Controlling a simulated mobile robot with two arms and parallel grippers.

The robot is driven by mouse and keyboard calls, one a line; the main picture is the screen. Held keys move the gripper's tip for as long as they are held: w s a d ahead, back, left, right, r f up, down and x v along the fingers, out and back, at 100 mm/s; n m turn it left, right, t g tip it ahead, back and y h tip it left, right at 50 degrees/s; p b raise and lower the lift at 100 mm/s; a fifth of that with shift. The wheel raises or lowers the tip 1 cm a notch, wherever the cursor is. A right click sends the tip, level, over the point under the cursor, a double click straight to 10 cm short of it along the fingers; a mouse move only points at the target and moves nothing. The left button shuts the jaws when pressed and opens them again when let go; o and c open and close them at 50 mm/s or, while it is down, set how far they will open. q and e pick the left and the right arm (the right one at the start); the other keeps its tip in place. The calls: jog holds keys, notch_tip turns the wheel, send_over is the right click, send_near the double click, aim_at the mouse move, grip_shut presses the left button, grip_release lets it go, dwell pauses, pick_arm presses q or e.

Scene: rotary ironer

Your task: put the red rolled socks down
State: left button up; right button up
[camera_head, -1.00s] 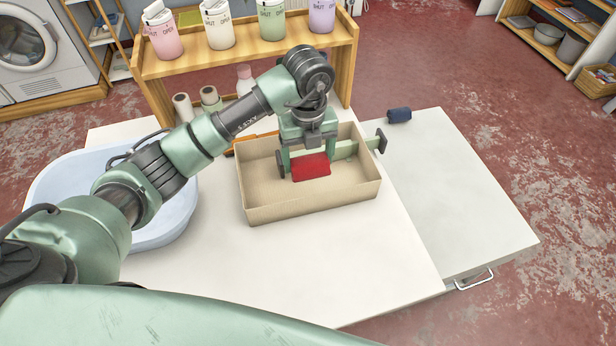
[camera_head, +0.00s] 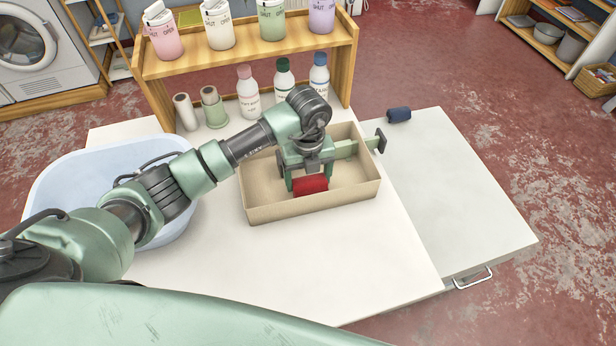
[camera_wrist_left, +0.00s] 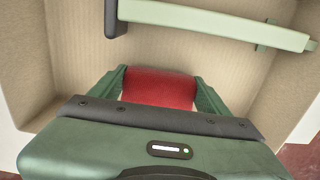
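The red rolled socks (camera_head: 310,186) are inside the open cardboard box (camera_head: 318,207), low down near its floor. I cannot tell whether they touch the floor. My left gripper (camera_head: 309,184) points down into the box with one finger on each side of the socks. In the left wrist view the red roll (camera_wrist_left: 160,87) fills the space between the two green fingers (camera_wrist_left: 160,95), which look closed on it. The underside of the socks is hidden. My right gripper is not in view.
A blue tub (camera_head: 60,190) stands left, a dark blue roll (camera_head: 399,115) right. Bottles (camera_head: 283,80) and a wooden shelf (camera_head: 240,55) stand behind. The right worktop (camera_head: 460,190) is mostly clear.

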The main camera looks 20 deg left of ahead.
pick_arm(q)
jog(key=o, duration=0.4)
jog(key=shift+r, duration=0.1)
notch_tip(320, 180, up, 12)
jog(key=shift+r+b, duration=0.1)
jog(key=shift+b, duration=0.5)
